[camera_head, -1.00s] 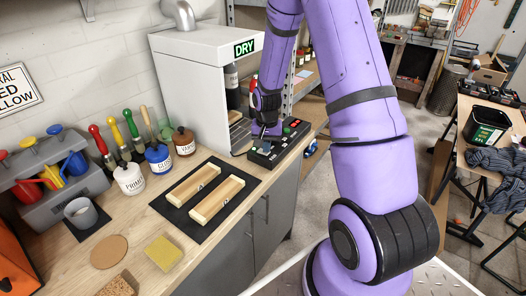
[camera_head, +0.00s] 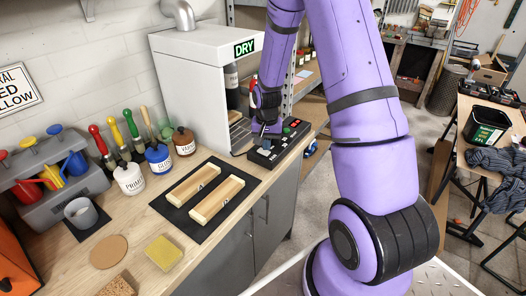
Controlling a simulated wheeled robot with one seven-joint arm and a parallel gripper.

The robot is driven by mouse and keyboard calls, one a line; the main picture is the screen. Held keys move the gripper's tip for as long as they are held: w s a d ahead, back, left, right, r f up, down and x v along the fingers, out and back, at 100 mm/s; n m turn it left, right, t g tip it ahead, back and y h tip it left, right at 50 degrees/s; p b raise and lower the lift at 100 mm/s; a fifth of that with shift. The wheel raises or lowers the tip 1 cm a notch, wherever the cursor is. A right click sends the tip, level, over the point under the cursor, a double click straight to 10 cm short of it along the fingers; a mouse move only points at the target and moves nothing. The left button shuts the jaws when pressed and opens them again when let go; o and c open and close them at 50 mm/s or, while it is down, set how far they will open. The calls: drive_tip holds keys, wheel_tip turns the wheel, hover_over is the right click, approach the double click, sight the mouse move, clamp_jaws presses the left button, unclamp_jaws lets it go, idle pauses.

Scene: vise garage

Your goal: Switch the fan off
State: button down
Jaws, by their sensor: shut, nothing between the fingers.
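A black control box (camera_head: 270,153) with several small buttons lies on the right end of the wooden counter, in front of the white drying cabinet (camera_head: 185,75). A green button (camera_head: 287,130) and red ones show on its top. The cabinet's sign (camera_head: 245,48) reads DRY in green. My gripper (camera_head: 266,136) is shut and empty, pointing down at the left part of the control box. I cannot tell whether its tips touch the box. The part of the box under the fingertips is hidden by my gripper. The fan itself is not clearly seen.
On the counter (camera_head: 150,233) are a black mat (camera_head: 204,230) with two wooden boards, several jars and several upright brushes. A grey cup (camera_head: 81,212) and a yellow sponge (camera_head: 163,252) stand nearer. Metal shelving (camera_head: 308,70) is behind my arm.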

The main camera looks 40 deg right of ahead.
drive_tip(key=shift+r, duration=2.7)
drive_tip(key=shift+r, duration=0.15)
drive_tip(key=s+a+r+n+t, duration=0.1)
drive_tip(key=s+a+r, duration=0.2)
drive_tip(key=r, duration=0.4)
drive_tip(key=s+a+r+n+t, duration=0.1)
drive_tip(key=s+a+r+n, duration=0.15)
drive_tip(key=r, duration=0.35)
drive_tip(key=s+a+r+t, duration=0.1)
drive_tip(key=s+a+r, duration=0.15)
drive_tip(key=r, duration=0.45)
drive_tip(key=s+a+r+n+t, duration=0.1)
drive_tip(key=s+r, duration=0.3)
drive_tip(key=s, duration=0.5)
drive_tip(key=s+a+r+n+t, duration=0.1)
drive_tip(key=s+a+r+n, duration=0.2)
drive_tip(key=s, duration=0.6)
wheel_tip(320, 180, up, 2)
drive_tip(key=shift+s+a+r, duration=0.1)
drive_tip(key=shift+s+a, duration=0.2)
drive_tip(key=shift+a, duration=0.25)
drive_tip(key=shift+n, duration=0.25)
